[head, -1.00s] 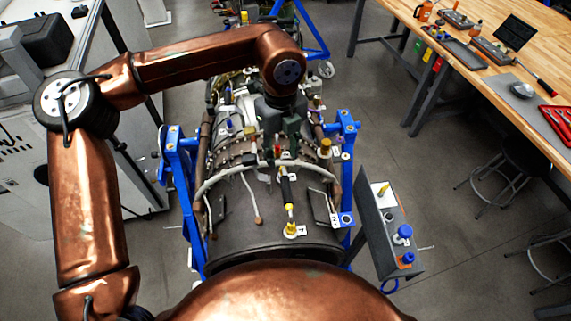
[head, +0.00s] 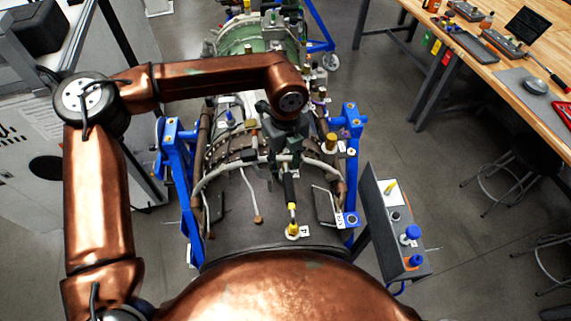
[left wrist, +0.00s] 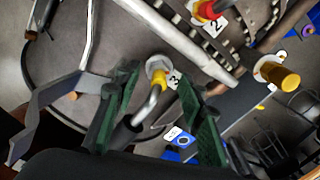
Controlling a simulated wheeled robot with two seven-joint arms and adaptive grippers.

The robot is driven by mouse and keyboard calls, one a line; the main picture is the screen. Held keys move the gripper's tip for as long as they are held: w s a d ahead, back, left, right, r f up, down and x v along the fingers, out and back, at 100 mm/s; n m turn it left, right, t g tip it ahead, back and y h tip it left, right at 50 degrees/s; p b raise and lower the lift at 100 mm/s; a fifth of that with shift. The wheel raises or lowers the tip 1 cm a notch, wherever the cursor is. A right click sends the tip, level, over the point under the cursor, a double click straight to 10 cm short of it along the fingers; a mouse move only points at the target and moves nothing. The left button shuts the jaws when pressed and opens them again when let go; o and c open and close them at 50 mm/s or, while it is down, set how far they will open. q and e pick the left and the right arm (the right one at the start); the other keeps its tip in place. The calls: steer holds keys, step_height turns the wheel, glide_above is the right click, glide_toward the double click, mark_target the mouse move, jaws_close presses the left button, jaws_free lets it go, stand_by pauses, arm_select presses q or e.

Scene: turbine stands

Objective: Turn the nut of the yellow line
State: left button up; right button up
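The yellow line shows in the head view as a black sleeve (head: 289,188) on the dark turbine casing. Its near end has a yellow fitting (head: 292,230) beside a small white label. In the left wrist view a yellow nut with grey metal (left wrist: 157,75) sits beside the label "3", with a silver bent tube running down from it. My left gripper (head: 283,160) is over the far end of the line. In the left wrist view its green-padded fingers (left wrist: 160,100) are apart, on either side of the tube, with nothing clamped. The nut is just beyond the fingertips. My right gripper is not in view.
A red-yellow fitting (left wrist: 207,10) labelled "2" and a yellow cap (left wrist: 283,77) stand nearby. A pale pipe (left wrist: 185,35) crosses the casing. The blue stand (head: 178,165) flanks the turbine.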

arm_select(q)
steer(key=shift+s+f, duration=0.1)
steer(key=shift+f, duration=0.5)
jaws_close()
